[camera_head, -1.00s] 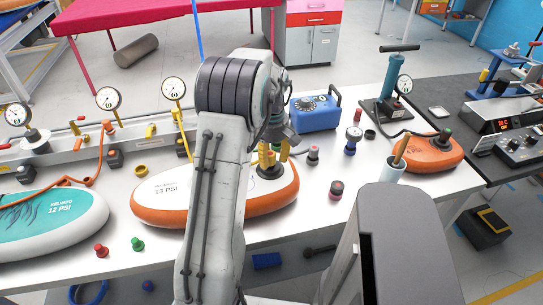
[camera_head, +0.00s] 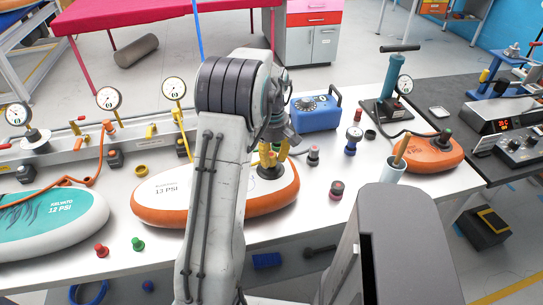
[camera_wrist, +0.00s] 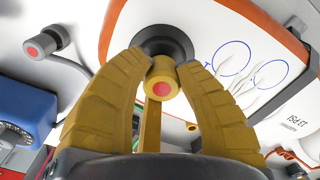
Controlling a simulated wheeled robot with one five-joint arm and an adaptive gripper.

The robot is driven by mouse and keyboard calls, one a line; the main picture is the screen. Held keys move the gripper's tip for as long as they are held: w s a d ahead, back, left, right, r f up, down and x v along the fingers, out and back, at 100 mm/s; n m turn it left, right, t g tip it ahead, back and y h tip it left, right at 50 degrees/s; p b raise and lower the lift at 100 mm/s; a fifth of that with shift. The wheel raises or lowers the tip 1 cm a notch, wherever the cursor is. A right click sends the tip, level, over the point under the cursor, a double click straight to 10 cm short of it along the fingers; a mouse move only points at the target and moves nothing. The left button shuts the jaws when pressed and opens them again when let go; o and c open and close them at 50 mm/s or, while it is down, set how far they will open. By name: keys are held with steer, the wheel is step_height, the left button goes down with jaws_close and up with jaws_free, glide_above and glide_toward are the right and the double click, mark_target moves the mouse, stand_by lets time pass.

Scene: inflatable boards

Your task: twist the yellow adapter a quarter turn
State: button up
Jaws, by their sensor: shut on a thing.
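The yellow adapter (camera_wrist: 163,77), with a red centre, sits at the dark round valve (camera_wrist: 166,42) of an orange-rimmed white board in the wrist view. My gripper (camera_wrist: 165,68) has its yellow fingers closed around the adapter, one on each side. In the head view my gripper (camera_head: 271,158) points down at the valve end of the white and orange board (camera_head: 170,190) marked 13 PSI. My arm hides part of that board, and the adapter is hard to make out there among the yellow fingers.
A blue box (camera_head: 316,112) stands behind the board. Small fittings (camera_head: 337,190) and a cup (camera_head: 391,168) stand to its right. A teal board (camera_head: 55,220) lies at left, with gauges on a rail behind.

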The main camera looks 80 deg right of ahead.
steer(key=shift+a, duration=0.1)
steer(key=m, duration=0.3)
steer(key=shift+m, duration=0.3)
steer(key=shift+f+m, duration=0.1)
steer(key=shift+m, duration=0.6)
steer(key=shift+a, duration=0.1)
steer(key=m, duration=0.2)
steer(key=shift+m+p, duration=0.3)
steer(key=shift+m, duration=0.1)
steer(key=shift+w+a+m, duration=0.1)
steer(key=shift+m, duration=1)
steer(key=shift+m, duration=0.9)
steer(key=shift+w+m, duration=0.1)
steer(key=shift+m, duration=1.5)
